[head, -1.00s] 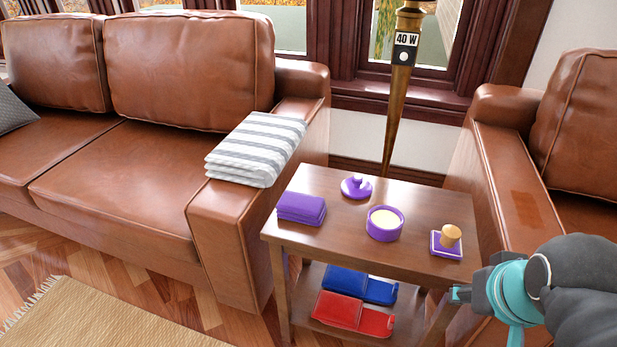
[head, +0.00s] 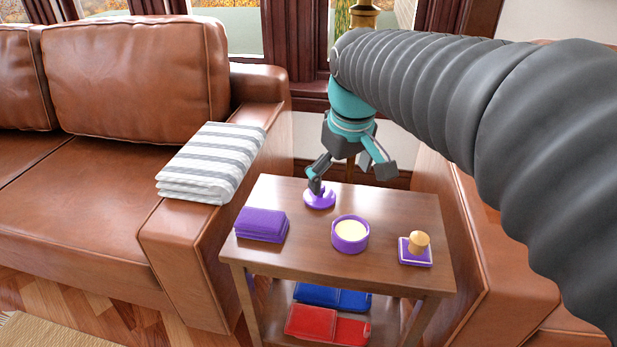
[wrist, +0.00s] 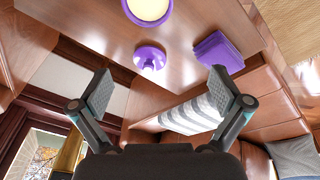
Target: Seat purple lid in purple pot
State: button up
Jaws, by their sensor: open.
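The purple lid (head: 319,200) lies on the wooden side table near its back edge. Its knob is partly hidden by a finger in the head view; the lid shows whole, knob included, in the wrist view (wrist: 149,58). The purple pot (head: 350,236), with cream-coloured contents, stands on the table in front and to the right of the lid; it also shows at the top of the wrist view (wrist: 148,8). My gripper (head: 350,178) is open and empty above the back of the table. In the wrist view (wrist: 161,92) the lid appears beyond and between the spread fingertips.
A folded purple cloth (head: 261,225) lies left of the lid. A wooden-handled stamp on a purple base (head: 416,250) is at the table's right. Sofas flank the table (head: 300,255). A striped folded cloth (head: 212,160) lies on the left armrest. Blue and red items (head: 325,325) lie on the lower shelf.

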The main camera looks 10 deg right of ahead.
aim_at(323, 187)
jog(key=w+f+n+g, duration=0.2)
jog(key=w+n+g, duration=0.1)
jog(key=w, duration=1)
jog(key=f, duration=0.4)
jog(key=f+b, duration=0.1)
jog(key=f, duration=0.3)
jog(key=shift+w+d, duration=0.1)
jog(key=shift+d, duration=0.1)
jog(key=shift+w+a+f+b, duration=0.15)
jog(key=shift+f+b, duration=0.15)
jog(key=shift+f, duration=1)
jog(key=shift+w+a+f+b, duration=0.1)
jog(key=shift+f+b, duration=0.15)
jog(key=shift+f, duration=1.05)
